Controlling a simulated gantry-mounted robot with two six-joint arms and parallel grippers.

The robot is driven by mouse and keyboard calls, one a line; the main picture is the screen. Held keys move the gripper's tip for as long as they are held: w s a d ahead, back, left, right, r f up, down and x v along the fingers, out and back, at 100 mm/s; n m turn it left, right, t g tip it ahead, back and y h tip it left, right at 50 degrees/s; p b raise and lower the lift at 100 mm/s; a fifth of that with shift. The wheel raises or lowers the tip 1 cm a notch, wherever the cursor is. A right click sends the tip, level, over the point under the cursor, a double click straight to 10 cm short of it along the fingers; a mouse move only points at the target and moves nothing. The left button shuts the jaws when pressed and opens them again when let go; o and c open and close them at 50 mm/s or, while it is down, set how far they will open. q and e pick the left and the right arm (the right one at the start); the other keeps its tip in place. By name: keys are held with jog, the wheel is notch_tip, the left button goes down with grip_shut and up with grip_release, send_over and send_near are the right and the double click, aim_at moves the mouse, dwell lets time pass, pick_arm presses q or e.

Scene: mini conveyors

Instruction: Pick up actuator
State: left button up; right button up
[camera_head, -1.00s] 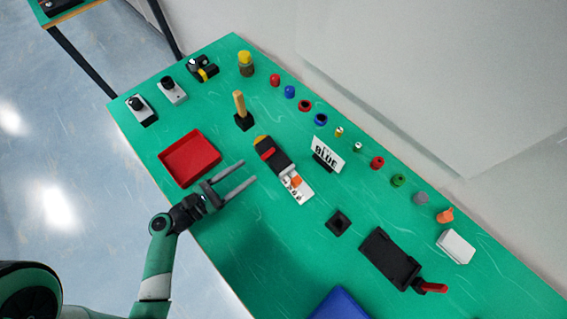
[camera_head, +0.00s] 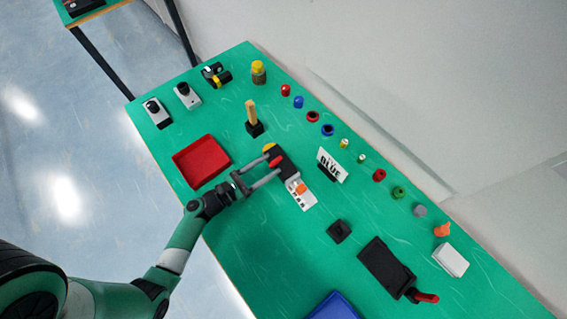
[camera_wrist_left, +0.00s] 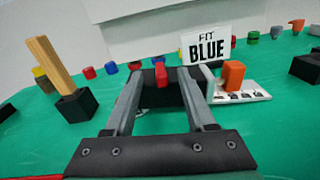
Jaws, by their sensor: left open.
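No label marks the actuator. A small red piece (camera_head: 275,161) sits on the black part of a black-and-white unit (camera_head: 302,198), which also carries an orange block (camera_head: 300,188). My left gripper (camera_head: 274,163) is open, its two long grey fingers reaching to that red piece. In the left wrist view the red piece (camera_wrist_left: 161,75) shows between the open fingertips, with the orange block (camera_wrist_left: 233,75) to the right. I cannot tell whether the fingers touch the red piece. My right gripper is out of view.
A red tray (camera_head: 201,161) lies left of the gripper. A wooden peg in a black base (camera_head: 254,127) stands behind. A "FIT BLUE" sign (camera_head: 331,166) stands to the right. Small coloured parts line the back edge. A black holder (camera_head: 382,266) and a blue tray (camera_head: 335,308) lie in front.

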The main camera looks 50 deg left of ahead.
aim_at(282, 157)
pick_arm(q)
jog(key=w, duration=0.5)
jog(key=shift+d+r, duration=0.25)
grip_shut()
jog(key=shift+r, duration=0.1)
dwell(0.9)
